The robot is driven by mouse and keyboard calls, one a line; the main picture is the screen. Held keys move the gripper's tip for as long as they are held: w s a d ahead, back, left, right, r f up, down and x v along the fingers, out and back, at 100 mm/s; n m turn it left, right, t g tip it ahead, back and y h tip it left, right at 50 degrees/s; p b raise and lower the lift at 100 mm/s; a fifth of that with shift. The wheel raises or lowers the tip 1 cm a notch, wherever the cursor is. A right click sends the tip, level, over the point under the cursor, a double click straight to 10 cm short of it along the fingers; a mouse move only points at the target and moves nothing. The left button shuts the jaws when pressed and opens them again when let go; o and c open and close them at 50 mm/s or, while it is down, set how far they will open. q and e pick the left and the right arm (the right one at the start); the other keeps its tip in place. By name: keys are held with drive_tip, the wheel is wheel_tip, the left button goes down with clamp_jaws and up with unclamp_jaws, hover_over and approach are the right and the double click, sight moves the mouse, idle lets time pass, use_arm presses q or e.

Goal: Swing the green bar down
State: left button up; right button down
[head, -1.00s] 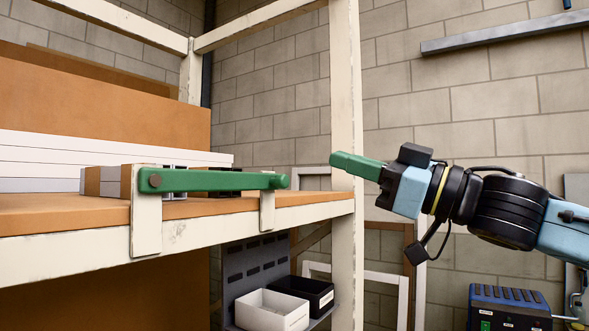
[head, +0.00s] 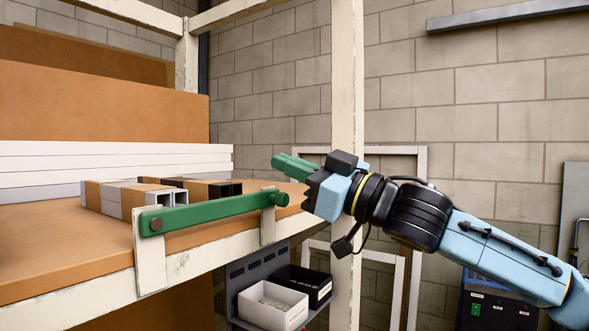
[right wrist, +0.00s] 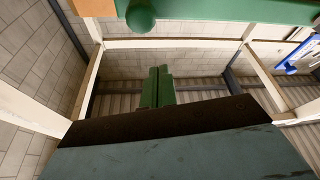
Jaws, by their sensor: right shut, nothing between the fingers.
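The green bar (head: 208,211) lies along the front of the shelf, pivoted at its left end on a pale bracket plate (head: 150,256). It slants slightly up to its rounded right end, beside a second small bracket (head: 268,226). In the right wrist view the bar (right wrist: 210,8) crosses the top, with its round knob below. My right gripper (head: 280,163), with green fingers, is shut and empty just above and beside the bar's right end. In the right wrist view its fingers (right wrist: 157,85) are together, apart from the bar. My left gripper is not in view.
The wooden shelf (head: 60,235) carries white boards (head: 110,155) and short tube sections (head: 125,196). A pale upright post (head: 346,100) stands close behind my right gripper. Below are a white bin (head: 272,305) and a black bin (head: 303,284). Space in front of the bar looks clear.

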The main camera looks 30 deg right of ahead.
drive_tip(key=f+b, duration=0.1)
drive_tip(key=f, duration=0.1)
drive_tip(key=d+f+b, duration=0.1)
drive_tip(key=f+b, duration=0.1)
drive_tip(key=shift+w, duration=0.2)
drive_tip(key=shift+f, duration=0.1)
